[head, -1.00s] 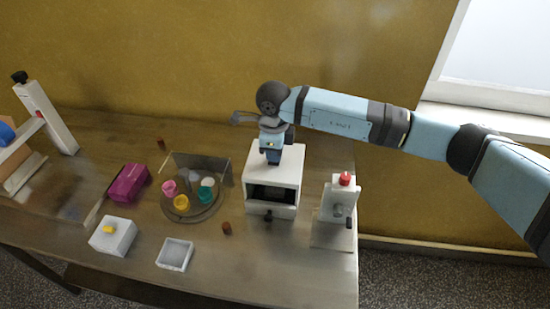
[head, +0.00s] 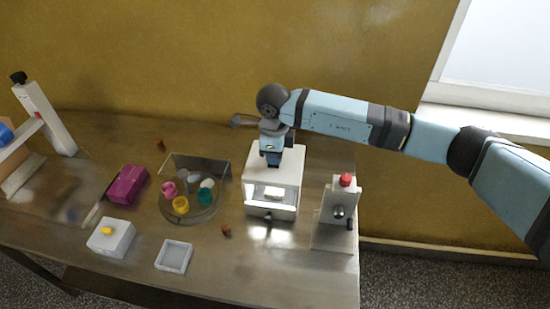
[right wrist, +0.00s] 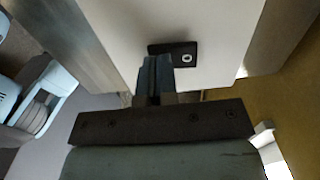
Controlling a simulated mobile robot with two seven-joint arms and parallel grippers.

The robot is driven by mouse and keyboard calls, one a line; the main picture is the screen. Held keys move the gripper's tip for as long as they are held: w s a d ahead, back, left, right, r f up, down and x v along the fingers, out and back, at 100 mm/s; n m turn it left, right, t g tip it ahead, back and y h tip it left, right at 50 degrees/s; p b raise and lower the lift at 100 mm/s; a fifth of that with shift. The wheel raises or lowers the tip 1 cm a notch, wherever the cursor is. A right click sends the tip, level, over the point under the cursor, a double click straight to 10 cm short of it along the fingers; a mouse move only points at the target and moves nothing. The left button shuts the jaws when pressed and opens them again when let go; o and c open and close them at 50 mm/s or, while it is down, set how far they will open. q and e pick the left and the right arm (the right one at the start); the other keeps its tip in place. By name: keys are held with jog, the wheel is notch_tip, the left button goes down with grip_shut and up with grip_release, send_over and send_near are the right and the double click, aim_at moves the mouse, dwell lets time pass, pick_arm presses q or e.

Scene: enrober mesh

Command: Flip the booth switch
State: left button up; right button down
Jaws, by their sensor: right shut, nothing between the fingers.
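The booth (head: 257,208) is a white box with an open front on the right half of the table. Its inside is lit, and a pale block (head: 274,193) shows in it. My right gripper (head: 271,162) is shut and empty, pointing down at the booth's top. In the right wrist view its closed fingers (right wrist: 154,82) are at the edge of a small dark switch plate (right wrist: 185,58) with a white ring mark. The fingers cover part of the plate, and I cannot tell if they touch it. My left gripper is not in view.
A white stand with a red button (head: 346,180) is close right of the booth. Left are a round tray (head: 208,215) with several coloured cups, a purple box (head: 127,185), a white box with a yellow button (head: 107,231) and a shallow white tray (head: 174,256).

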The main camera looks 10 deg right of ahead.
jog(key=shift+r+p, duration=1)
jog(key=shift+r, duration=2.35)
